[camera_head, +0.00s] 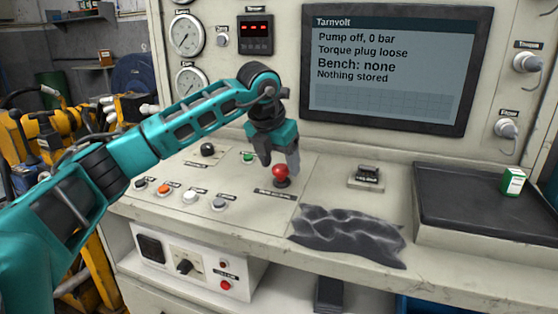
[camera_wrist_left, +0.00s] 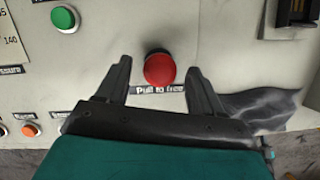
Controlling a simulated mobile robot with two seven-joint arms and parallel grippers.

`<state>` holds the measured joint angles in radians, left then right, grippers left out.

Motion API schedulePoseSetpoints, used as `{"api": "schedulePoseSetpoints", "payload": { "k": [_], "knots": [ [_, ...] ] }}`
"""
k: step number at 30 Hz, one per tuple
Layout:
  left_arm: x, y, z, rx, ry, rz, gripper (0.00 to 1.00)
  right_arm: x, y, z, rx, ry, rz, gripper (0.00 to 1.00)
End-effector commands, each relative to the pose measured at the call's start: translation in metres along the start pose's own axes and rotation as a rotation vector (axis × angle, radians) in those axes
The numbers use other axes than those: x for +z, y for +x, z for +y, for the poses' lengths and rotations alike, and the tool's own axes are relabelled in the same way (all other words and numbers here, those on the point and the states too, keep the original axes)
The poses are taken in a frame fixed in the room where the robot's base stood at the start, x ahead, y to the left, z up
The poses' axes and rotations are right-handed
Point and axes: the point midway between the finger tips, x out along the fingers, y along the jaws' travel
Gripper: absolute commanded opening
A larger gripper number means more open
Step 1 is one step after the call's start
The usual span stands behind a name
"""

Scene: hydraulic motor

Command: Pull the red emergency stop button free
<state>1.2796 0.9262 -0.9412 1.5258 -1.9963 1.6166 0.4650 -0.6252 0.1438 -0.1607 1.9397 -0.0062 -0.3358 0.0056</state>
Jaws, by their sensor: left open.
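The red emergency stop button (camera_head: 281,172) stands on the sloped panel on a dark base, below the screen. In the left wrist view the red button (camera_wrist_left: 160,69) lies between and slightly beyond the two fingertips, above a "Pull to free" label (camera_wrist_left: 158,90). My left gripper (camera_head: 279,160) is right at the button, pointing down, with its fingers apart. In the left wrist view its fingers (camera_wrist_left: 158,68) stand on either side of the button with gaps, and neither visibly touches it. My right gripper is not in view.
A green button (camera_head: 248,157), a black knob (camera_head: 208,149) and several small buttons lie left of it. A crumpled dark cloth (camera_head: 348,233) lies in front to the right. A black tray (camera_head: 470,205) with a green-and-white box (camera_head: 513,182) is at the right. The screen (camera_head: 396,65) stands behind.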

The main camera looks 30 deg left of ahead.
Motion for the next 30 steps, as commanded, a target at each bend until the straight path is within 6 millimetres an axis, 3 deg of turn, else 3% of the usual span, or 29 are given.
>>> {"api": "schedulePoseSetpoints", "payload": {
  "k": [8,21,30],
  "knots": [
    [0.000,-0.008,0.000,-0.001,0.000,-0.001,0.67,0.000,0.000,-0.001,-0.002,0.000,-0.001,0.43],
    [0.001,-0.097,0.000,0.000,0.000,-0.004,0.67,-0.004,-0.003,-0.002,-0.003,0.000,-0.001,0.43],
    [0.000,-0.128,0.000,0.000,0.000,0.000,0.67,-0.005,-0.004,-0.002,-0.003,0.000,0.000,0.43]
  ]
}}
